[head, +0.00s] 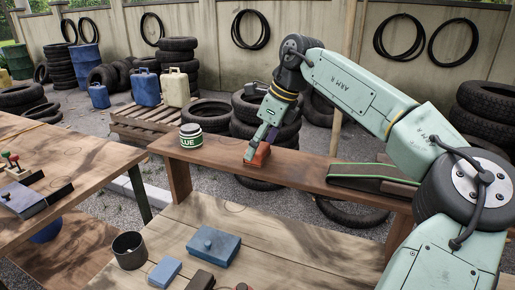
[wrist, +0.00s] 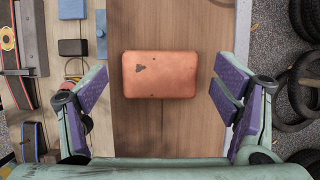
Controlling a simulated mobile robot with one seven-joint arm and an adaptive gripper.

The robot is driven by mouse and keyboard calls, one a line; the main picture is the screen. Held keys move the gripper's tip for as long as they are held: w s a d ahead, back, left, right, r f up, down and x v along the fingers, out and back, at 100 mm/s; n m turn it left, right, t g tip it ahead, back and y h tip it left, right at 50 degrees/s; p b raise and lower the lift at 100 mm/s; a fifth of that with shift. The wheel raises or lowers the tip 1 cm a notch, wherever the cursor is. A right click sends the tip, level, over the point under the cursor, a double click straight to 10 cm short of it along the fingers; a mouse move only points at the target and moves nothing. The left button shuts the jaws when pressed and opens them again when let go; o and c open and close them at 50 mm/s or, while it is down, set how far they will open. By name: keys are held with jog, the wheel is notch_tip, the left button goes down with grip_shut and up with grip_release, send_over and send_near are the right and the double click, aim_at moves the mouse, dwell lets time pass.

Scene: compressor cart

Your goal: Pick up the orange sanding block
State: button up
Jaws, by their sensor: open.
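The orange sanding block (wrist: 159,75) lies flat on a narrow wooden shelf (wrist: 165,120) in the wrist view, with a small dark mark on its top. In the head view the block (head: 261,156) sits on the long raised plank (head: 300,176), partly hidden by my gripper. My gripper (head: 252,155) points down at the block from above. The block is ahead of the fingers, apart from both.
A labelled round tin (head: 191,137) stands left on the plank, and a dark green-edged belt tool (head: 372,179) lies right. Blue blocks (head: 213,246) and a dark cup (head: 129,250) are on the nearer table. Tires (head: 265,115) stand behind.

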jog(key=shift+w+a+f, duration=0.1)
jog(key=shift+a+f, duration=0.1)
jog(key=shift+f, duration=0.5)
jog(key=shift+c, duration=0.3)
jog(key=c, duration=1.2)
jog(key=shift+r, duration=0.1)
jog(key=shift+r+b, duration=0.35)
jog(key=shift+r, duration=0.35)
notch_tip(320, 180, up, 2)
jog(key=shift+b, duration=0.35)
jog(key=s+a+b, duration=0.1)
jog(key=s+b, duration=0.1)
jog(key=s, duration=0.3)
jog(key=s+a+r+b, duration=0.1)
jog(key=s+a+b, duration=0.1)
jog(key=s, duration=0.3)
jog(key=s+a+b, duration=0.1)
jog(key=s+b, duration=0.1)
jog(key=s, duration=0.3)
jog(key=shift+s+a+r, duration=0.2)
jog(key=shift+s+r, duration=0.05)
